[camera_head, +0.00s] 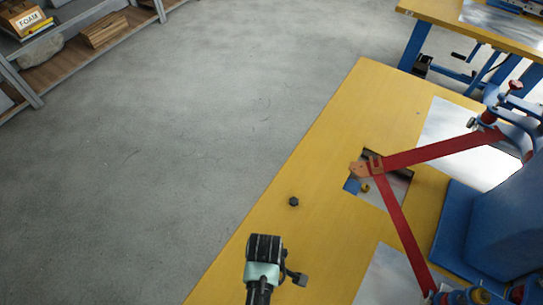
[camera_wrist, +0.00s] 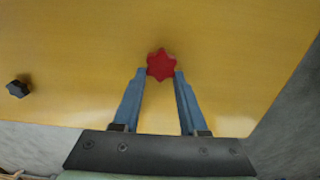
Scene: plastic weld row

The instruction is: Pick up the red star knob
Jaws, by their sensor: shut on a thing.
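The red star knob (camera_wrist: 161,65) is between the tips of my gripper (camera_wrist: 160,72) in the wrist view. The two blue fingers are shut on it, one at each side. Yellow tabletop shows behind the knob; I cannot tell whether the knob touches it. In the head view my gripper (camera_head: 264,250) is over the near part of the yellow table (camera_head: 335,145), close to its left edge. The red knob is hidden there behind my arm.
A black knob (camera_head: 294,202) lies on the table ahead of my gripper; it also shows in the wrist view (camera_wrist: 18,88). A blue machine (camera_head: 495,220) with red straps (camera_head: 405,235) stands at the right. Open floor lies to the left.

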